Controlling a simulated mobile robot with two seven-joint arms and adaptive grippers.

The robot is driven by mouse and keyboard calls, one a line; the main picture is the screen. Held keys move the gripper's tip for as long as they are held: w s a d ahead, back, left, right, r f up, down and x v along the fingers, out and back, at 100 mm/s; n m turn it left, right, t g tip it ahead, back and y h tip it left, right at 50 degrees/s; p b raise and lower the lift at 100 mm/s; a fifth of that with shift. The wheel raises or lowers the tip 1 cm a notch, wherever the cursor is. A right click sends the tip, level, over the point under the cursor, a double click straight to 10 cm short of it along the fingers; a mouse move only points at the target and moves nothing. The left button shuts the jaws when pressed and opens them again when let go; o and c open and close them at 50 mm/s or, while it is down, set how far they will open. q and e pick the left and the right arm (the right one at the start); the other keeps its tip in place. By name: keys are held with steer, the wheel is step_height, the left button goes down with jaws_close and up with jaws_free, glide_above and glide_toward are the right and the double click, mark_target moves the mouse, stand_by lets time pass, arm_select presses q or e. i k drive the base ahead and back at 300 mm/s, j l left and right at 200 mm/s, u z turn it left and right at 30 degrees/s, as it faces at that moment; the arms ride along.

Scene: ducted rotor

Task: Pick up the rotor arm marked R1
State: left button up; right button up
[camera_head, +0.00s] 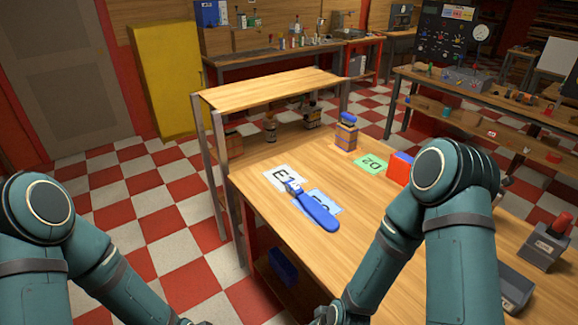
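A blue, elongated piece (315,208) lies on the wooden workbench (400,240), slanting from upper left to lower right. It looks like a rotor arm, but no R1 mark is legible on it. It lies across a white card (279,178) marked with an E and a partly covered character, and a light blue card (324,200), also partly covered. My two arms come in from the left and right and run down to the bottom edge. Both grippers are below the frame, so their fingers do not show.
A green card (369,164) reading D2 lies farther back, beside a red and blue box (399,168). A blue-topped block stack (346,133) stands near the bench's far edge. A raised wooden shelf (270,90) borders the back left. Grey devices (546,245) stand at right.

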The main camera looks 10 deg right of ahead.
mark_target(328, 222)
steer(key=i+j, duration=1.4)
steer(key=i+j+z, duration=0.5)
steer(key=j, duration=0.3)
steer(key=z, duration=1.6)
steer(key=i+j, duration=0.05)
